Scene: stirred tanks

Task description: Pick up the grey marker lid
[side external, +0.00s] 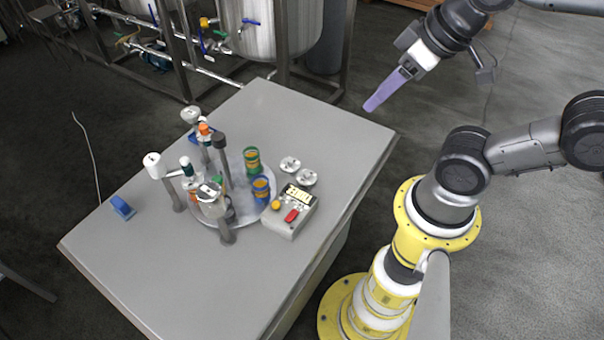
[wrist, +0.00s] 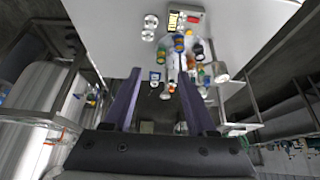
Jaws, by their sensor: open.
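My gripper (side external: 372,104) hangs in the air beyond the table's right corner, well apart from everything on it. Its two purple fingers are spread and empty in the wrist view (wrist: 159,74). No thing can be told for certain as the grey marker lid. A dark grey knob (side external: 219,141) tops an upright on the round plate (side external: 236,170). Two small silvery grey round pieces, one at the back (side external: 290,164) and one in front (side external: 308,177), lie on the table beside the plate; both also show in the wrist view.
The grey table (side external: 180,290) carries a control box (side external: 290,212) with yellow and red buttons, green and blue jars on the plate, and a blue piece (side external: 123,208) at left. The table's right and front parts are clear. Steel tanks (side external: 270,27) stand behind.

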